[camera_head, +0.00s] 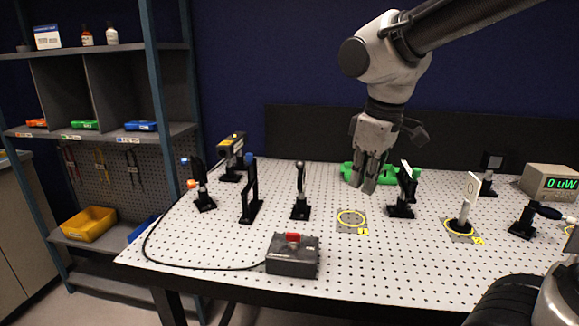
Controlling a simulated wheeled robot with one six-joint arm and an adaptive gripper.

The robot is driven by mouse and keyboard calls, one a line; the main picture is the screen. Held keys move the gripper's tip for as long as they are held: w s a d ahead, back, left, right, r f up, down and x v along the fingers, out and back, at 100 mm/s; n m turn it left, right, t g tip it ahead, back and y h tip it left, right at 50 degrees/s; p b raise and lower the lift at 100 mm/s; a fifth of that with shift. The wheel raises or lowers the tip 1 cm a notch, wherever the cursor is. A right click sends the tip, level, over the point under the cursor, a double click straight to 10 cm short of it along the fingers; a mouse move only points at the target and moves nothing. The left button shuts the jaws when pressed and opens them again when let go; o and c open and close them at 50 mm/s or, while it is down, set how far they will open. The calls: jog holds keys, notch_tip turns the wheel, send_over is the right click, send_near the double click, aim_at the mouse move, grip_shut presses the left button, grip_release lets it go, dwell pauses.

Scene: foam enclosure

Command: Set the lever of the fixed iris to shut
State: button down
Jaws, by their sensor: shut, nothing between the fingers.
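My gripper (367,187) hangs from the arm at the upper right of the middle, fingers down and closed with nothing between them. It is above the bench, in front of a green holder (348,172). A slim black post mount with a small rounded head (300,176) stands to its left and looks like the fixed iris. Its lever is too small to make out, so I cannot tell its setting. My gripper is apart from it. A black mount with a pale plate (405,185) stands just right of my gripper.
The perforated bench (215,245) also carries a black frame mount (251,193), a yellow-topped device (232,150), a grey box with a red button (293,258), a white card on a post (472,190) and a meter reading 0 uW (552,182). A yellow-ringed spot (352,228) is empty.

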aim_at(300, 166)
jog(key=w+a+r+n+t+y, duration=0.1)
jog(key=w+a+r+n, duration=0.2)
jog(key=w+a+n, duration=0.35)
jog(key=w+a+r+n+t, duration=0.1)
jog(key=w+a+r+n, duration=0.15)
jog(key=a+n, duration=0.65)
jog(key=w+d+f, duration=0.1)
jog(key=w+f, duration=0.4)
jog(key=f, duration=0.3)
jog(key=shift+w+d+f, duration=0.2)
jog(key=shift+w+d, duration=0.05)
jog(key=shift+n, duration=0.25)
jog(key=shift+w+r, duration=0.1)
jog(key=shift+w+r+g, duration=0.15)
jog(key=shift+g, duration=0.35)
